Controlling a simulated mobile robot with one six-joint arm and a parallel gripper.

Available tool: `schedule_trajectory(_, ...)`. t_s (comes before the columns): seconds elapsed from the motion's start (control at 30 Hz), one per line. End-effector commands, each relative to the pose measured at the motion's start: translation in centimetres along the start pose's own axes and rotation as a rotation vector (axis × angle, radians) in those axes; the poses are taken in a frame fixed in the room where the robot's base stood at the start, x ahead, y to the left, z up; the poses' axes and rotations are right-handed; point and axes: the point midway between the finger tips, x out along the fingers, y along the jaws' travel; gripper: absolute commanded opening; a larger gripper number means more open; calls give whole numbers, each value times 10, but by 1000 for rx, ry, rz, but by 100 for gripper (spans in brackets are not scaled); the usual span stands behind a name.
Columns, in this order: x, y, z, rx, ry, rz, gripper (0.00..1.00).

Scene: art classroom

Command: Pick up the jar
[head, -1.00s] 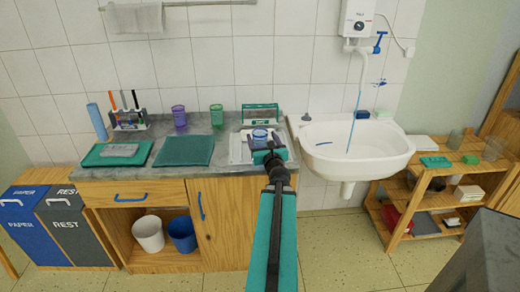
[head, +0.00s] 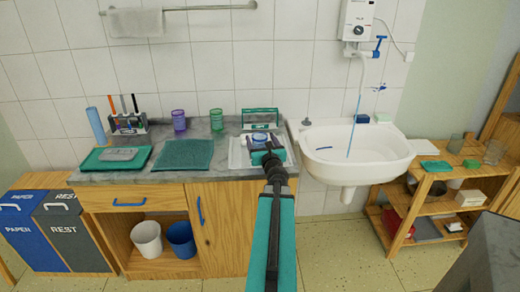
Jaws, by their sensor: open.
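A small jar with a blue top (head: 260,137) stands on the right part of the grey counter, on or at a pale tray (head: 236,155). My gripper (head: 264,150) is at the near side of the jar, with my teal arm reaching up from below. The jaws are open. The gripper hides the lower part of the jar, and I cannot tell whether the fingers are around it or just short of it.
A green-framed rack (head: 260,118) stands behind the jar. A purple cup (head: 179,120) and a green cup (head: 216,119) are to the left, with a teal mat (head: 184,154) in front. A white sink (head: 358,148) adjoins on the right.

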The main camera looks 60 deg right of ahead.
Motion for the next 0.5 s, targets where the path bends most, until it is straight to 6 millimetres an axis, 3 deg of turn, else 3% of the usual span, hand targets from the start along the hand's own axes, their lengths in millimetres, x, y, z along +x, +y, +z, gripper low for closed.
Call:
schedule_trajectory(0.3, 29, 2, 1, 1, 0, 1, 71)
schedule_trajectory(0.5, 39, 2, 0, 1, 0, 0, 71)
